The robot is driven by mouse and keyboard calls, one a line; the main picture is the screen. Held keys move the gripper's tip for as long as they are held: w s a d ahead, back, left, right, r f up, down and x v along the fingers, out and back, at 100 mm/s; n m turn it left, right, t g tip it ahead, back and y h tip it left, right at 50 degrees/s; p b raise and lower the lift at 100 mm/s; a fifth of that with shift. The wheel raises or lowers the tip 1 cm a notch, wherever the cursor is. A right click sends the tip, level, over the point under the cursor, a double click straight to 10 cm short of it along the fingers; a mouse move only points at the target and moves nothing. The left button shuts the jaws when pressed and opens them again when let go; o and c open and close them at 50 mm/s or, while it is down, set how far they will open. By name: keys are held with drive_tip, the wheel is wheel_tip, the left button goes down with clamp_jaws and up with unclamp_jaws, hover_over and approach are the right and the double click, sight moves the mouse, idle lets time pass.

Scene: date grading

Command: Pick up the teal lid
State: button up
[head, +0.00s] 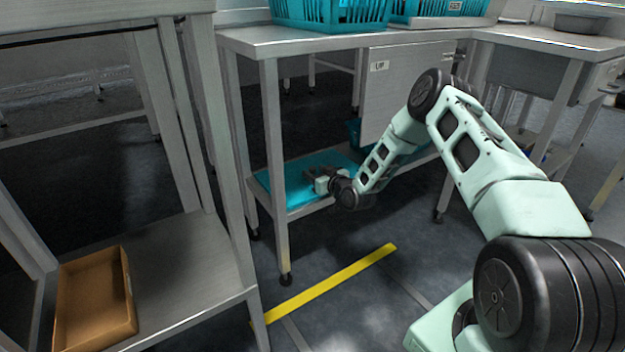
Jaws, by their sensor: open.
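The teal lid (283,187) looks like a flat teal sheet on the lower shelf of the steel table. My gripper (308,175) is at the lid's right part, reaching in from the right with my arm. It is open, with nothing seen between its fingers. The gripper and wrist hide part of the lid. I cannot tell whether the fingers touch the lid or hover just above it.
A table leg (275,165) stands in front of the lid. A panel marked "UP" (405,90) hangs above the shelf. Teal crates (330,14) stand on the tabletop (290,42). A brown tray (95,300) lies on a shelf at lower left. A yellow line (330,284) crosses open floor.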

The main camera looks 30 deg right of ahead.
clamp_jaws()
drive_tip(key=shift+r, duration=0.1)
